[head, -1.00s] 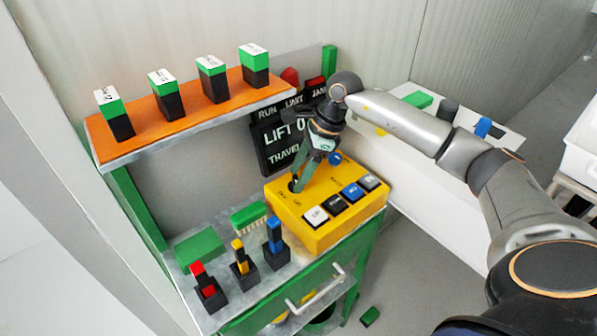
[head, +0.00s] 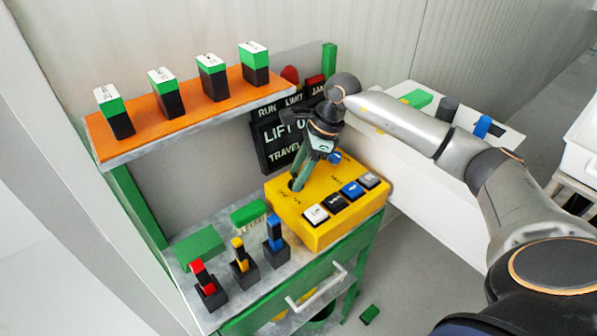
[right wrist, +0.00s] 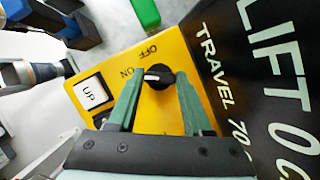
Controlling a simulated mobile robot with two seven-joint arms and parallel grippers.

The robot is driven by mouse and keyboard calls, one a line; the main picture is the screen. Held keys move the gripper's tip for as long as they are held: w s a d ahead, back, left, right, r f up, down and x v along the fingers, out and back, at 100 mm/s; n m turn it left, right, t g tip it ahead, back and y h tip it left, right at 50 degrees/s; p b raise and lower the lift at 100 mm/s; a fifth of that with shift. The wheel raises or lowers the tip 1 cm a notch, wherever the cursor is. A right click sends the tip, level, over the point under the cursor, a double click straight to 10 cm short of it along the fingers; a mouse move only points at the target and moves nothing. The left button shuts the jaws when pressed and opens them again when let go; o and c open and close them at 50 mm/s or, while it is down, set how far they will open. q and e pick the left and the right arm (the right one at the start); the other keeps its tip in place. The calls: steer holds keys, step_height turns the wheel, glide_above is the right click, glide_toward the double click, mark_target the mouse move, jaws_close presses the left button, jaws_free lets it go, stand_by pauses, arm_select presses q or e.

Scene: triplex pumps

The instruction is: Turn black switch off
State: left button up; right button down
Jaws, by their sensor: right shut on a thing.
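The black switch (right wrist: 157,76) is a round knob with a white mark on the yellow control box (head: 320,228). Its white mark points left in the right wrist view, towards the printed ON; OFF is printed above it. My right gripper (head: 296,184) reaches down to the box's back left part. In the right wrist view its green fingers (right wrist: 160,78) stand on either side of the knob and are shut on it. In the head view the fingers hide the knob. My left gripper is not in view.
A white UP button (head: 315,214), with black, blue and grey buttons, lines the box's front. A black LIFT sign (head: 280,135) stands close behind the gripper. An orange shelf (head: 190,112) holds several green-topped blocks. Red, yellow and blue levers (head: 275,235) stand left of the box.

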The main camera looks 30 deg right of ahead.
steer(key=shift+m, duration=0.3)
steer(key=m+t+b, duration=0.1)
steer(key=m, duration=0.1)
steer(key=m+h+b, duration=0.1)
steer(key=m, duration=0.2)
steer(key=shift+s+a+t+h, duration=0.1)
steer(key=shift+t+h, duration=0.2)
steer(key=shift+t, duration=0.1)
steer(key=m+h+b, duration=0.1)
steer(key=m, duration=0.2)
steer(key=shift+a+m+t+b, duration=0.1)
steer(key=shift+m+t+b, duration=0.2)
steer(key=shift+m+b, duration=0.1)
steer(key=shift+m+h+b, duration=0.45)
steer(key=shift+m+h, duration=0.15)
steer(key=shift+m, duration=0.6)
steer(key=shift+r, duration=0.1)
steer(key=c, duration=0.6)
jaws_free()
steer(key=shift+s, duration=0.1)
